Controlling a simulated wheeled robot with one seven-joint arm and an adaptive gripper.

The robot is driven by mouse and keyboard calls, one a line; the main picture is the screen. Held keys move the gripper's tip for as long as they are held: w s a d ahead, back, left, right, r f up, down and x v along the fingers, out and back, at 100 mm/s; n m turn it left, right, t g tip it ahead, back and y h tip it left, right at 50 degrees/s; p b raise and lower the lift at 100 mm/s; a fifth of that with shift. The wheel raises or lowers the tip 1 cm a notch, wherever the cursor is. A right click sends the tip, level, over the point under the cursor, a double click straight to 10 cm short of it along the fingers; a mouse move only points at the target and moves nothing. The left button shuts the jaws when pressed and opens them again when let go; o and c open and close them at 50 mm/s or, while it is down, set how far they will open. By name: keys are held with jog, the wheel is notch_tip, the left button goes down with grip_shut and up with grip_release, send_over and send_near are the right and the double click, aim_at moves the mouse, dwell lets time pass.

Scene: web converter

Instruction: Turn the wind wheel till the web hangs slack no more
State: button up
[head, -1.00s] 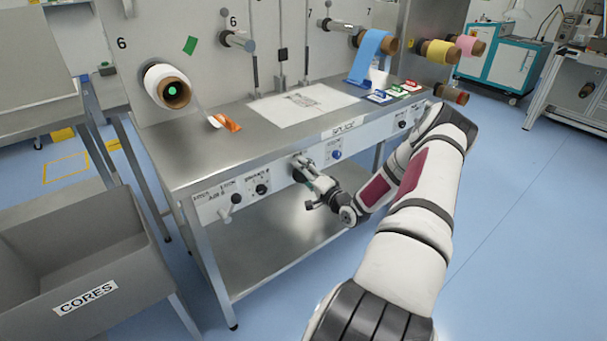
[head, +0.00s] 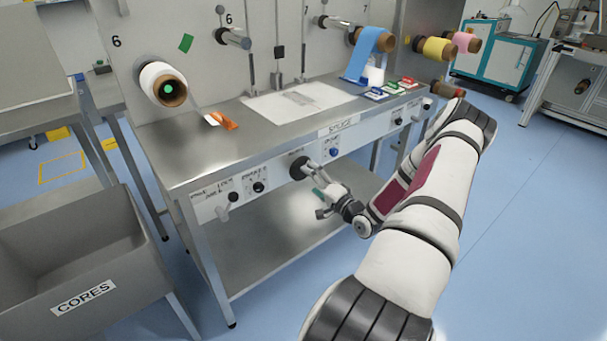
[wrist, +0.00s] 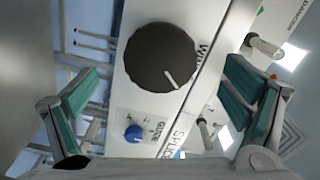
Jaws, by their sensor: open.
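The wind wheel (head: 298,168) is a dark round knob on the bench's front panel. In the wrist view the wheel (wrist: 160,57) shows a white pointer line aimed toward the lower right, with a partly covered "WIN…" label beside it. My gripper (head: 317,179) is in front of the wheel, slightly below and to the right. In the wrist view its green-padded fingers stand wide apart on both sides of the wheel, with visible gaps. A white roll (head: 158,84) and a blue web (head: 364,53) hang on the upright panel. I cannot tell how taut the web is.
Another black knob (head: 258,187) is left of the wheel. A grey cores bin (head: 85,250) stands at the left.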

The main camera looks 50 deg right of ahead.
jog(key=v, duration=0.6)
jog(key=shift+d, duration=0.1)
dwell(0.8)
